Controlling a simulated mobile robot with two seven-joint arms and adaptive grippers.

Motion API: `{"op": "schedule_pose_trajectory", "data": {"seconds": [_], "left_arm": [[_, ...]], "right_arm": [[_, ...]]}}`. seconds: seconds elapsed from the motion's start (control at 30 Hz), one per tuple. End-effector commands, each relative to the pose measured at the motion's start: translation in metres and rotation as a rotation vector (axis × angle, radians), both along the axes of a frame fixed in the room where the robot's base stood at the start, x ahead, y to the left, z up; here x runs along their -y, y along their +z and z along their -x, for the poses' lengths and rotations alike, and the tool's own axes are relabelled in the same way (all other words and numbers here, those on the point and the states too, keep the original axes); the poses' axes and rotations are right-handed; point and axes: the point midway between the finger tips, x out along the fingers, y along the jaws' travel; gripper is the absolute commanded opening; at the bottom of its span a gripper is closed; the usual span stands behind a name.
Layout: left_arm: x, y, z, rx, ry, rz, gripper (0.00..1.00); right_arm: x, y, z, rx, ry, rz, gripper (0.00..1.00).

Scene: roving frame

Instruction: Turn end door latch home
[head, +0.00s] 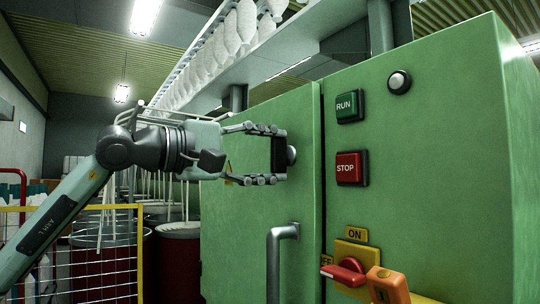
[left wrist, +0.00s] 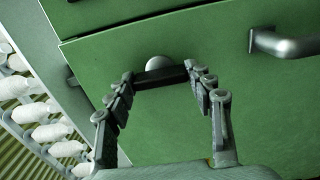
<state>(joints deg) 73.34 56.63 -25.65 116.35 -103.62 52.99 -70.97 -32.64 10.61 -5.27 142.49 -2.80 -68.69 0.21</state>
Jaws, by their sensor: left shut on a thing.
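The end door (head: 235,210) is a green panel of the machine, with a dark seam along its right side. Its latch (head: 278,155) is a dark bar on a round grey boss, standing upright in the head view. My left gripper (head: 270,154) reaches in from the left and is shut on the latch, one finger at each end of the bar. In the left wrist view the latch bar (left wrist: 160,76) spans between the fingertips, with the boss partly hidden behind it. The fingertips hide the bar's ends. My right gripper is not in view.
A grey door handle (head: 274,262) sticks out below the latch. Right of the seam are a green RUN button (head: 347,106), a red STOP button (head: 349,167) and a red rotary switch (head: 345,272). A yellow mesh fence (head: 139,250) stands at lower left.

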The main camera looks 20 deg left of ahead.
Motion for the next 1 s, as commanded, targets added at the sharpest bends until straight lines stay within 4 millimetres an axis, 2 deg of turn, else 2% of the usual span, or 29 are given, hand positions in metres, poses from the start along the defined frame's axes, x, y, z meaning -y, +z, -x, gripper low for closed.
{"op": "schedule_pose_trajectory", "data": {"seconds": [0.03, 0.2, 0.57, 0.77, 1.0], "left_arm": [[0.000, 0.000, 0.000, 0.003, 0.001, -0.004, 0.56], [0.000, 0.000, 0.000, 0.002, 0.001, -0.003, 0.74], [-0.004, 0.000, 0.004, 0.001, 0.002, -0.002, 0.74], [-0.026, -0.001, 0.029, 0.001, 0.008, -0.003, 0.74], [-0.060, -0.002, 0.074, -0.004, 0.008, -0.006, 0.74]], "right_arm": [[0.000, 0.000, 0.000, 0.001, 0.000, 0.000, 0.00], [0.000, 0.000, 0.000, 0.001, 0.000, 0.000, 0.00], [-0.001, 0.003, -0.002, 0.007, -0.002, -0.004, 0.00], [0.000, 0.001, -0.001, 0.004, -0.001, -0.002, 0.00], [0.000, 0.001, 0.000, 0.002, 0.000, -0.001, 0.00]]}}
